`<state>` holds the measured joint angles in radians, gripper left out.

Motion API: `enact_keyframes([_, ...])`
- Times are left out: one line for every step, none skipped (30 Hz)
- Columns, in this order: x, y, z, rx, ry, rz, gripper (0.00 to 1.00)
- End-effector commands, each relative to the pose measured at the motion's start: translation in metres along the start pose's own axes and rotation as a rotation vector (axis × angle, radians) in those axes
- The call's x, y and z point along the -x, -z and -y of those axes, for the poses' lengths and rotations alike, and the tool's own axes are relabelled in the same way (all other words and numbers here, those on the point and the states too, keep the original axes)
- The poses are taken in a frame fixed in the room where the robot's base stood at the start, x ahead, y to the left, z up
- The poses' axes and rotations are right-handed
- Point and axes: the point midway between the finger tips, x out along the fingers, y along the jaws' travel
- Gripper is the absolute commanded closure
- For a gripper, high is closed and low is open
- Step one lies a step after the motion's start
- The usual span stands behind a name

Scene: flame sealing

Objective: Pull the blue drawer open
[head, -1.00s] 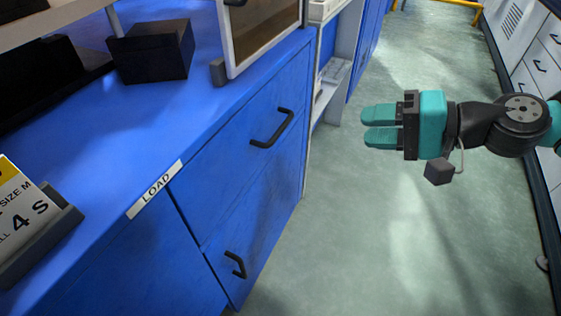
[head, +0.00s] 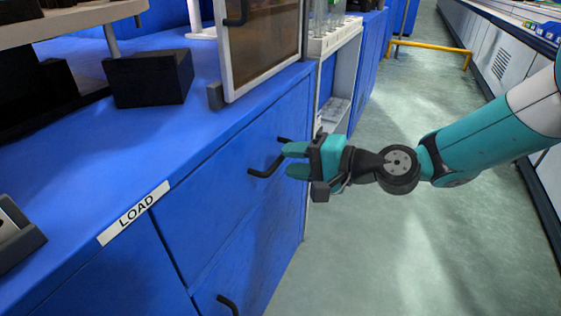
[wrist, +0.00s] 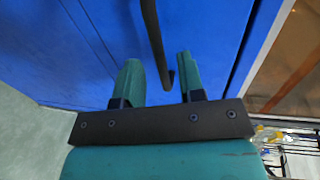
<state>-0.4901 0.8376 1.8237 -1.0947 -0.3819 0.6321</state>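The blue drawer (head: 225,165) is the upper front of the blue cabinet. It looks flush with the cabinet and shut. Its black bar handle (head: 262,171) is partly hidden behind my gripper (head: 288,161) in the head view. My gripper has teal fingers and is open, pointing at the drawer front. In the wrist view the handle (wrist: 153,40) runs down between the two spread fingers of my gripper (wrist: 160,75), with a gap visible on both sides. I cannot tell the exact depth of the fingers around the bar.
A lower drawer handle (head: 228,305) is below. The blue worktop (head: 75,185) carries a LOAD label (head: 134,213), a black box (head: 150,77) and a white-framed case (head: 265,45). The floor (head: 400,255) is clear on the right. A yellow rail (head: 430,48) stands farther back.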

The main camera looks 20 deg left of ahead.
Motion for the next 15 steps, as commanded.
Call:
enact_keyframes([-0.009, -0.001, -0.002, 0.002, 0.0, 0.002, 0.64])
enact_keyframes([-0.013, -0.001, -0.002, 0.002, 0.0, 0.003, 0.64])
enact_keyframes([-0.018, -0.001, -0.002, 0.001, -0.001, 0.003, 0.64])
enact_keyframes([-0.021, 0.0, -0.002, 0.002, -0.001, 0.002, 0.64])
enact_keyframes([-0.024, 0.0, -0.001, 0.001, -0.001, 0.001, 0.64])
enact_keyframes([-0.027, -0.001, -0.001, 0.001, -0.001, 0.002, 0.64])
enact_keyframes([-0.029, -0.001, -0.001, 0.001, -0.001, 0.002, 0.64])
enact_keyframes([-0.03, -0.001, -0.001, 0.001, 0.0, 0.001, 0.64])
enact_keyframes([-0.032, 0.0, 0.0, 0.001, -0.001, 0.001, 0.64])
enact_keyframes([-0.032, 0.0, 0.0, 0.0, -0.001, 0.0, 0.64])
enact_keyframes([-0.032, 0.0, 0.0, 0.0, -0.001, 0.0, 0.64])
enact_keyframes([-0.033, 0.0, 0.0, -0.001, -0.001, 0.0, 0.64])
enact_keyframes([-0.033, 0.0, 0.0, -0.001, -0.001, -0.001, 0.64])
enact_keyframes([-0.033, 0.0, 0.0, -0.001, -0.001, -0.001, 0.64])
enact_keyframes([-0.032, 0.0, 0.0, -0.001, -0.001, -0.001, 0.64])
